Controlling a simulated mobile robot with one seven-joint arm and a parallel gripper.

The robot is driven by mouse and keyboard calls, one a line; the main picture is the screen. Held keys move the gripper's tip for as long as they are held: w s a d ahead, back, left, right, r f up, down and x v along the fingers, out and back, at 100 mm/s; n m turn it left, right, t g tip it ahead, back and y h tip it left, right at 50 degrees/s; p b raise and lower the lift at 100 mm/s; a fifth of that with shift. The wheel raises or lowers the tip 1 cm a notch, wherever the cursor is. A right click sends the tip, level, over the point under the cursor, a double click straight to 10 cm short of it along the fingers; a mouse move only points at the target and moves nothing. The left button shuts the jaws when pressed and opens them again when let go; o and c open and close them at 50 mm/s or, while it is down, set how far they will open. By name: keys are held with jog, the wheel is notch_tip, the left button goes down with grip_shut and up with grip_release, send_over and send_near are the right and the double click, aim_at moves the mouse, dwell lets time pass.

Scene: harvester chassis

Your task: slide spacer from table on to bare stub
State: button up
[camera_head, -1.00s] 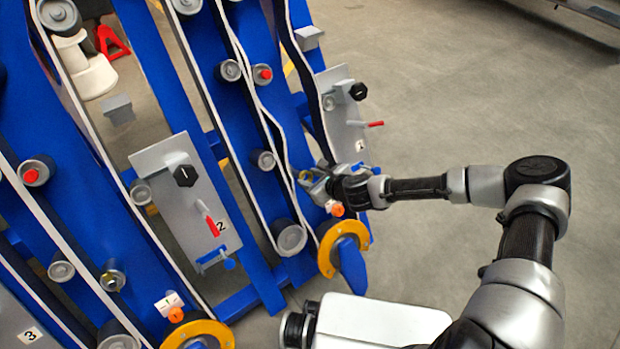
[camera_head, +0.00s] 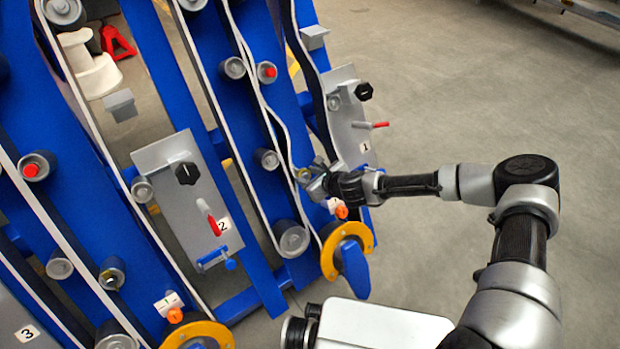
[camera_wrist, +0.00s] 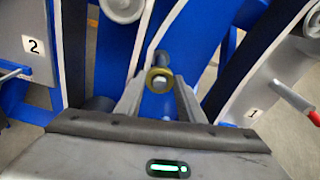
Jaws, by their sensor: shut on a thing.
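The spacer is a small dull brass ring (camera_wrist: 159,79) between my fingertips in the wrist view. My gripper (camera_wrist: 159,88) is shut on it, with one finger on each side. A grey stub (camera_wrist: 162,58) shows just beyond the ring, close in line with it, and a grey round end shows within the ring's opening. I cannot tell how far the ring is around the stub. In the head view my gripper (camera_head: 310,181) is at the blue chassis beam, left of plate 1; the spacer (camera_head: 303,175) is tiny there and partly hidden by the fingers.
White belts and grey rollers (camera_head: 291,238) run close by on the blue frame (camera_head: 262,205). Plate 1 (camera_head: 348,125) with a red handle (camera_head: 375,125) stands right of my gripper. An orange knob (camera_head: 341,211) and yellow ring (camera_head: 329,262) are below. Open floor lies right.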

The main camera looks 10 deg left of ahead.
jog(key=shift+w+a+f, duration=0.15)
jog(key=o, duration=1.2)
jog(key=p+v, duration=0.4)
jog(key=v, duration=1.3)
